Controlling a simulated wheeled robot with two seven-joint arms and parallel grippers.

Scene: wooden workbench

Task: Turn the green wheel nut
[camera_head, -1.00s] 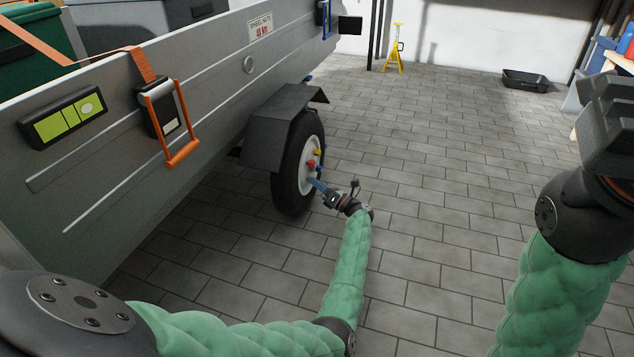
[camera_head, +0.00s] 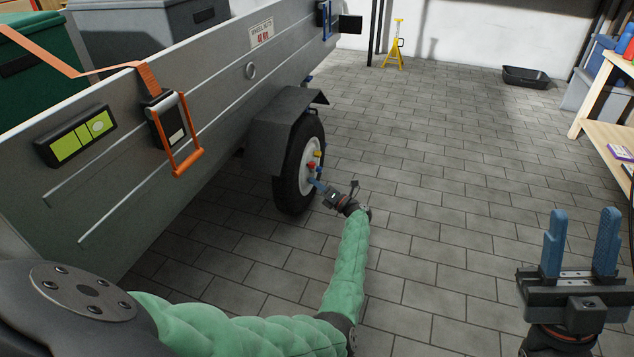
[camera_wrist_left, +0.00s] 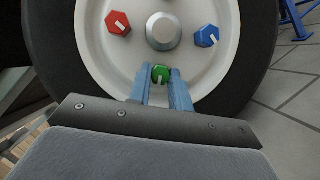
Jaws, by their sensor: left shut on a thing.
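The green wheel nut (camera_wrist_left: 161,73) sits at the bottom of the white wheel rim (camera_wrist_left: 120,65) in the left wrist view. My left gripper (camera_head: 314,184) reaches the wheel from the front, and its blue fingers (camera_wrist_left: 160,88) are shut around the green nut, one on each side. A white mark shows on the nut's face. In the head view the green nut is hidden by the fingers. A red nut (camera_wrist_left: 118,23) and a blue nut (camera_wrist_left: 207,36) sit higher on the rim. My right gripper (camera_head: 580,240) is open and empty at the lower right, fingers pointing up.
The black tyre (camera_head: 288,190) sits under a grey fender (camera_head: 275,128) on the trailer (camera_head: 110,180). A yellow jack stand (camera_head: 395,48) and black tray (camera_head: 526,76) stand at the back. A wooden workbench (camera_head: 610,130) is at right. The tiled floor between is clear.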

